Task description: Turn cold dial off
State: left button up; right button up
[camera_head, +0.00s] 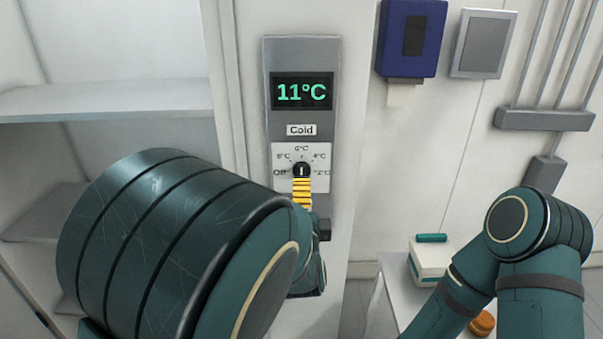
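The cold dial (302,170) is a small black knob with a pale mark on a white scale plate, below the label "Cold". The scale reads Off at the left, then 8°C, 6°C at the top, 4°C and 2°C at the right. The pale mark looks upright, towards 6°C. The display (302,92) above shows 11°C in green. My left gripper (302,190) shows as a yellow, dark-striped finger right below the dial, seemingly at its lower edge; my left arm hides the rest. I cannot tell whether it grips the dial. My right gripper is not in view.
An open shelf (110,98) stands at the left. A blue dispenser (411,38) and a grey panel (483,44) are on the wall at the right. A white box with a teal handle (431,262) and an orange round item (482,323) are on a low surface near my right arm.

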aim_at(301, 175)
pick_arm(q)
jog(key=w, duration=1.2)
jog(key=shift+w+p, duration=0.2)
jog(key=shift+p, duration=0.2)
jog(key=c, duration=1.2)
